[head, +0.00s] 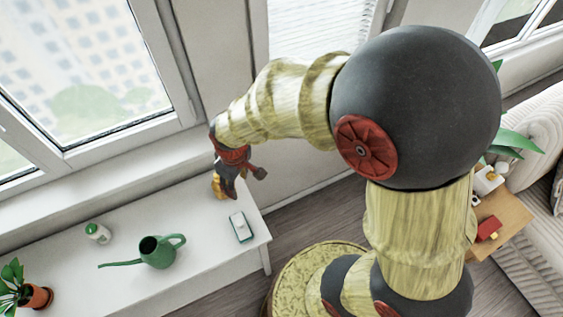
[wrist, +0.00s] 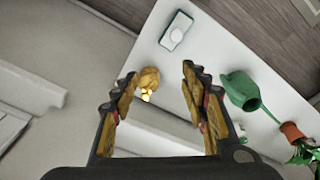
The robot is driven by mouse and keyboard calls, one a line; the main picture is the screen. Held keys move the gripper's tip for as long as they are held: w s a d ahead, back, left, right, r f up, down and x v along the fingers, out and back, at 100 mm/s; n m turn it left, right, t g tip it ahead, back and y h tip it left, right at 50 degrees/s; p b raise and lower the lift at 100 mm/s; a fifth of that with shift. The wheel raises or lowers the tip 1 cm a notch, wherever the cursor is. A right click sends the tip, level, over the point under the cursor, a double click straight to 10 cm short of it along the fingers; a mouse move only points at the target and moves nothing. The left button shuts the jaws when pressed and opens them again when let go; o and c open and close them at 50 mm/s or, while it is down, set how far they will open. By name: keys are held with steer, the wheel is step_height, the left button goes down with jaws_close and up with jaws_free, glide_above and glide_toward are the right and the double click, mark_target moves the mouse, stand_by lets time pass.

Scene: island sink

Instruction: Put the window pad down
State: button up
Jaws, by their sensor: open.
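A flat teal pad with a white handle-like top (head: 241,227), which I take to be the window pad, lies on the white table's right end. It also shows in the wrist view (wrist: 176,31), at the top. My gripper (head: 225,190) is above the same table end, near the window side, pointing down. In the wrist view my gripper (wrist: 160,85) has its fingers spread wide with nothing held between them. The pad is beyond the fingertips and apart from them.
A small golden object (wrist: 148,82) sits on the white table (head: 190,215) near the left fingers. A green watering can (head: 160,251), a white bottle (head: 97,232) and a potted plant (head: 36,296) stand further left. Windows line the back. Bare tabletop lies between pad and can.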

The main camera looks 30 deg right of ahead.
steer(key=s+d+r+m+t, duration=0.1)
steer(key=s+d+r+m, duration=0.1)
steer(key=r, duration=0.5)
steer(key=s+d+r+m+t, duration=0.1)
steer(key=s+d+r+m, duration=0.1)
steer(key=s+r, duration=0.5)
steer(key=s+d+r+m+t, duration=0.2)
steer(key=s+d+r, duration=0.2)
steer(key=r, duration=0.4)
steer(key=shift+s+d+r, duration=0.15)
steer(key=shift+s+d, duration=0.15)
steer(key=shift+d, duration=0.05)
step_height(320, 180, down, 9)
steer(key=b, duration=0.9)
steer(key=shift+r, duration=0.1)
steer(key=shift+c, duration=0.8)
